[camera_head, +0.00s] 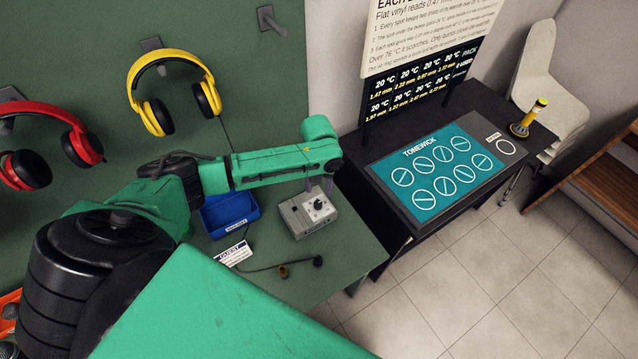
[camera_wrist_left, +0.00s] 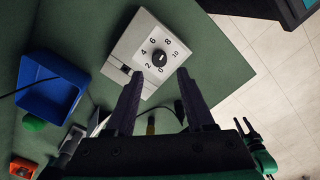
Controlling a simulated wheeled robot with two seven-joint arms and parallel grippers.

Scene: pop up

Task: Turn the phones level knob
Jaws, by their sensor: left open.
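A small grey box (camera_head: 298,222) stands on the green table, and it also shows in the left wrist view (camera_wrist_left: 129,50). On its top is a black knob (camera_wrist_left: 158,58) on a white dial marked with numbers from 0 to 10; the knob also shows in the head view (camera_head: 318,204). My left gripper (camera_wrist_left: 158,78) is open, with its two dark fingers apart. In the wrist view the fingertips lie just below the knob, one to each side. In the head view the gripper (camera_head: 318,186) is over the box. I cannot tell whether it touches the knob.
A blue tray (camera_head: 228,212) stands left of the box. A cable with plugs (camera_head: 284,270) and a white card (camera_head: 232,254) lie in front. Yellow (camera_head: 182,54) and red headphones (camera_head: 62,112) hang on the green wall.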

